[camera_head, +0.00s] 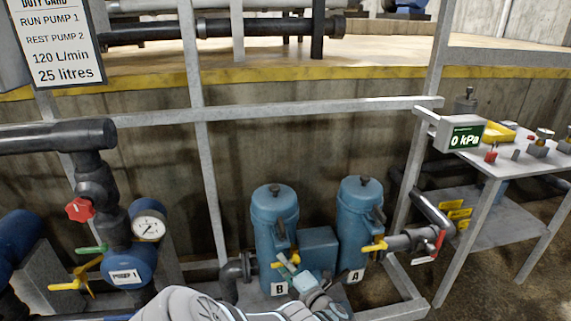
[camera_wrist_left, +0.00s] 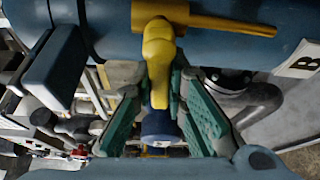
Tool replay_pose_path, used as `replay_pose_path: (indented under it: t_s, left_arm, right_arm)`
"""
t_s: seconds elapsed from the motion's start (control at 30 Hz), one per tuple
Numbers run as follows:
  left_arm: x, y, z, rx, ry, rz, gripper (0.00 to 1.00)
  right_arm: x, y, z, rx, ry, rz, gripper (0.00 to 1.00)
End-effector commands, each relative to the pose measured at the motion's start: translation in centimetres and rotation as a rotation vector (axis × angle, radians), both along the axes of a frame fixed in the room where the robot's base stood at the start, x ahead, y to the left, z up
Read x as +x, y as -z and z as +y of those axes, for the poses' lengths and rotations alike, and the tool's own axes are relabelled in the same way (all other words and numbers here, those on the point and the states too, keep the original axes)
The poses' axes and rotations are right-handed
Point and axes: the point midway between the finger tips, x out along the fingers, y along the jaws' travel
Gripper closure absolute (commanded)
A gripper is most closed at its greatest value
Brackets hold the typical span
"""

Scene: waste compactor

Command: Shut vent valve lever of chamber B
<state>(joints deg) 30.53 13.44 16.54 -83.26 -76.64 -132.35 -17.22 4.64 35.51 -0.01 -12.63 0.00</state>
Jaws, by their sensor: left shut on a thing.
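Chamber B (camera_head: 273,213) is a blue upright cylinder at lower centre, with a "B" label (camera_head: 280,289) at its foot. The label also shows at the right edge of the left wrist view (camera_wrist_left: 303,62). Its yellow vent valve lever (camera_wrist_left: 159,70) sticks out from the blue body. My left gripper (camera_head: 288,265) is at the front of chamber B. In the left wrist view its green-padded fingers (camera_wrist_left: 160,105) lie on either side of the lever's end and are shut on it. The gripper partly hides the lever in the head view. My right gripper is not in view.
Chamber A (camera_head: 360,205), a similar blue cylinder with its own yellow lever (camera_head: 374,246), stands just right. A blue box (camera_head: 318,247) sits between them. A red-handled valve (camera_head: 436,245) and a table with a "0 kPa" display (camera_head: 462,137) are farther right. A pump gauge (camera_head: 149,226) is left.

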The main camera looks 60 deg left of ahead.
Motion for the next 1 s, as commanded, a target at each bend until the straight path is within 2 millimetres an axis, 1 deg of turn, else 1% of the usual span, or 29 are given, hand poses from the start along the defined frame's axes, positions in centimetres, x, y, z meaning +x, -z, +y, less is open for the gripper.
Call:
replay_pose_path:
  t_s: [0.3, 0.77, 0.8, 0.87, 0.9, 0.93, 1.0]
  left_arm:
    - [0.05, -0.33, -0.06, 0.038, 0.001, 0.104, 1.0]
    - [0.06, -0.49, -0.01, 0.045, 0.001, 0.118, 1.0]
    - [0.06, -0.5, -0.01, 0.045, 0.002, 0.118, 0.85]
    - [0.06, -0.5, -0.01, 0.045, 0.002, 0.118, 0.76]
    - [0.06, -0.5, -0.01, 0.045, 0.002, 0.118, 0.7]
    - [0.07, -0.49, -0.01, 0.045, 0.002, 0.117, 0.66]
    - [0.08, -0.49, -0.02, 0.045, 0.002, 0.117, 0.66]
  right_arm:
    - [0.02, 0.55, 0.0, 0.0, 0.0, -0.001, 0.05]
    - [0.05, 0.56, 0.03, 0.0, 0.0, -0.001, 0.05]
    - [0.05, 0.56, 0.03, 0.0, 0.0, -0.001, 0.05]
    - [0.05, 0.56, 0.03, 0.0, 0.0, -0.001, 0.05]
    - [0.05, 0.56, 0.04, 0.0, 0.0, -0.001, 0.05]
    - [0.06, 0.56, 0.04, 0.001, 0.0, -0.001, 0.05]
    - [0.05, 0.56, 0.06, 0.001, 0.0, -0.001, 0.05]
